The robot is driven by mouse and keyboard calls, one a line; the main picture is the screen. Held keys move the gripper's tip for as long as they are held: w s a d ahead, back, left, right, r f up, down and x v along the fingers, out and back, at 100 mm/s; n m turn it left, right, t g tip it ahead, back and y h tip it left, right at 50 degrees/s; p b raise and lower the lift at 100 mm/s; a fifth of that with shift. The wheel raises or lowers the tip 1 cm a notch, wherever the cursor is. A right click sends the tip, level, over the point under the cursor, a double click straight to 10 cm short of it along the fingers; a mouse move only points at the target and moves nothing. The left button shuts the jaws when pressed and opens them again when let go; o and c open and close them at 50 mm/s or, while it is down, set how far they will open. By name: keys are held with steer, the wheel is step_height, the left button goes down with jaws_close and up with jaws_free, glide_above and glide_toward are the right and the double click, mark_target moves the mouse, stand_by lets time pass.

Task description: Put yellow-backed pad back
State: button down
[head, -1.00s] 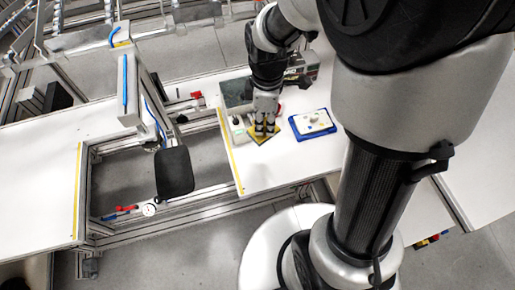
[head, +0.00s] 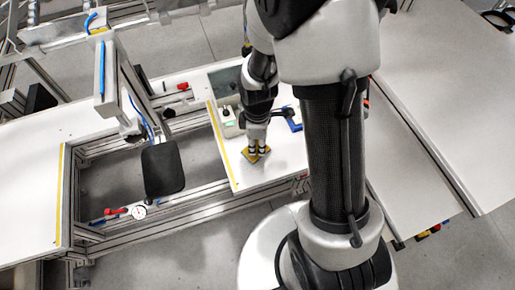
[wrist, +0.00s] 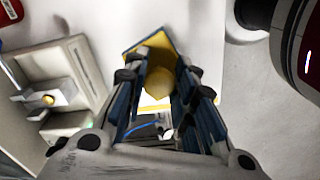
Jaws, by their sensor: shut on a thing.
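The yellow-backed pad (head: 251,158) is at my gripper's tips, over the front left part of the white table. In the wrist view its yellow face with a dark edge (wrist: 154,43) shows beyond the fingers, and a rounded yellow grip (wrist: 158,83) sits between them. My gripper (head: 258,150) points down and is shut on the pad; it also fills the lower middle of the wrist view (wrist: 160,88). I cannot tell whether the pad touches the table.
A grey box with a green light (head: 229,123) stands behind and left of the gripper. A yellow strip (head: 221,146) marks the table's left edge, beside an open frame with a black plate (head: 162,168). A red item (head: 183,86) sits near the back. The table's front right is clear.

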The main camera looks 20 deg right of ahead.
steer(key=shift+f+b, duration=0.35)
steer(key=shift+f, duration=1.15)
steer(key=shift+f, duration=0.1)
steer(key=c, duration=1.3)
jaws_free()
step_height(320, 180, up, 12)
steer(key=p, duration=0.4)
step_height(320, 180, up, 6)
steer(key=m, duration=0.2)
glide_above(257, 149)
steer(key=s+r+m+t, duration=0.1)
steer(key=s+r+m, duration=0.2)
steer(key=s+r, duration=0.1)
steer(key=s+r+m+t, duration=0.2)
steer(key=s+r+m, duration=0.2)
steer(key=s+r, duration=0.1)
steer(key=s+r+m+t, duration=0.1)
steer(key=s+r+m, duration=0.3)
steer(key=r, duration=0.2)
steer(key=shift+s+d, duration=0.15)
steer(key=shift+s, duration=0.1)
